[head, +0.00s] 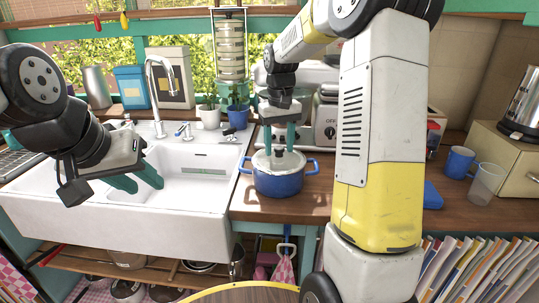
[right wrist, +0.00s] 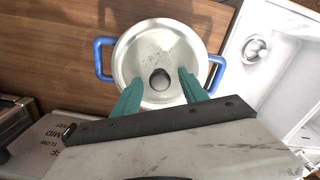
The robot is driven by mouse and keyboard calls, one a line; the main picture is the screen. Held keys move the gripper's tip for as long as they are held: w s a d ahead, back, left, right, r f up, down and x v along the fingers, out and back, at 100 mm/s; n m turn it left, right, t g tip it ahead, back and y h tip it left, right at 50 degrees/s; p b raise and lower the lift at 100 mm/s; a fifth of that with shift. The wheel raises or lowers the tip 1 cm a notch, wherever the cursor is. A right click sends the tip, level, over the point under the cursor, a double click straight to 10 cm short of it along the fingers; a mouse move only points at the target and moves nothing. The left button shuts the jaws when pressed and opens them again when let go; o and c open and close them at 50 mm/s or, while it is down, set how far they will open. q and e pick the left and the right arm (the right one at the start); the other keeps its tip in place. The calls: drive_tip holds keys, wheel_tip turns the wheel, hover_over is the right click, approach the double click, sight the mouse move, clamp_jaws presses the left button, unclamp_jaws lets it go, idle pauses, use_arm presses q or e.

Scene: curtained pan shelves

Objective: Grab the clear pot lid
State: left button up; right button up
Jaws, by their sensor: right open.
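A blue pot (head: 277,181) with two side handles stands on the wooden counter right of the sink. Its clear lid (head: 270,160) lies on top, with a dark round knob at its middle. In the right wrist view the lid (right wrist: 137,60) fills the middle, and the knob (right wrist: 160,79) sits between the fingers. My right gripper (head: 279,146) points straight down over the lid, and its open green fingers (right wrist: 158,80) are on either side of the knob. Whether they touch the lid is unclear. My left gripper (head: 140,180) is over the white sink, fingers apart and empty.
The white sink (head: 130,225) with a tap (head: 157,95) is left of the pot. A potted plant (head: 238,115) and a toaster (head: 325,125) stand behind it. A blue mug (head: 458,162) and a clear cup (head: 485,183) are on the counter at right.

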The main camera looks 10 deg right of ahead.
drive_tip(key=shift+c, duration=0.2)
clamp_jaws()
drive_tip(key=shift+r, duration=0.15)
